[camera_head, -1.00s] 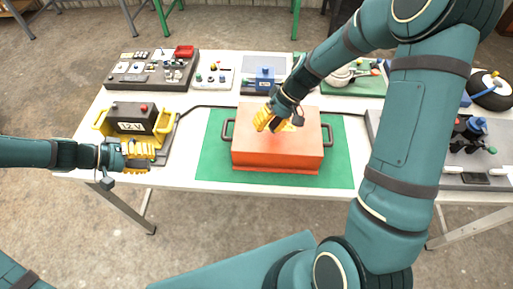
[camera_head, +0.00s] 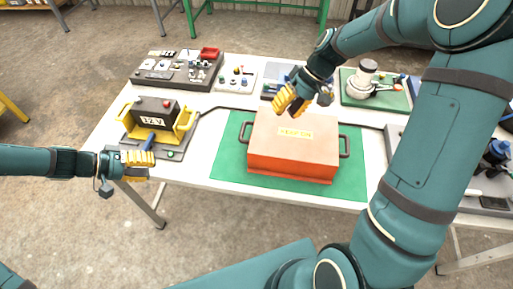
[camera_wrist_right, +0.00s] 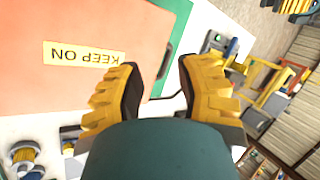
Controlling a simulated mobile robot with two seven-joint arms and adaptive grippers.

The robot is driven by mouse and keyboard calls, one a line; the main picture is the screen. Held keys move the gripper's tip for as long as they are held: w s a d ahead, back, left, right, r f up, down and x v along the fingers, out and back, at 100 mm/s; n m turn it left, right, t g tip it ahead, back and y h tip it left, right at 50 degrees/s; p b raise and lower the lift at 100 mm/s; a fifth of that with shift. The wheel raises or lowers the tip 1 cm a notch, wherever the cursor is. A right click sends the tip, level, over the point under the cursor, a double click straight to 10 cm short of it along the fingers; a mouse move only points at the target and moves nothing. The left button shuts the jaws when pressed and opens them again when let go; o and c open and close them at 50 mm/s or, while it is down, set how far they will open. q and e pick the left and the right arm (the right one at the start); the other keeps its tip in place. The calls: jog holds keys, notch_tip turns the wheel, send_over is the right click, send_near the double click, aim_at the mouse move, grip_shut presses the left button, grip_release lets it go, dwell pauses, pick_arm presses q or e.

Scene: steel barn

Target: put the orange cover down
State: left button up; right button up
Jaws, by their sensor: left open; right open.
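The orange cover (camera_head: 290,150) is a box with a dark handle at each side and a yellow label reading "KEEP ON". It rests on the green mat (camera_head: 232,168) on the table. My right gripper (camera_head: 290,106) is open and empty above the cover's back edge, apart from it. In the right wrist view, the cover (camera_wrist_right: 60,90) lies left of the open fingers (camera_wrist_right: 158,80). My left gripper (camera_head: 136,166) is open at the table's front left edge, left of the cover and in front of the 12 V battery.
The black and yellow 12 V battery (camera_head: 154,115) stands at the left on a grey base. A control board (camera_head: 172,70) and a switch panel (camera_head: 236,80) stand at the back. A green tray (camera_head: 378,95) with a pale device is back right.

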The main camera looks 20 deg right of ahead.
jog(key=shift+v, duration=1.55)
jog(key=shift+s+f, duration=0.1)
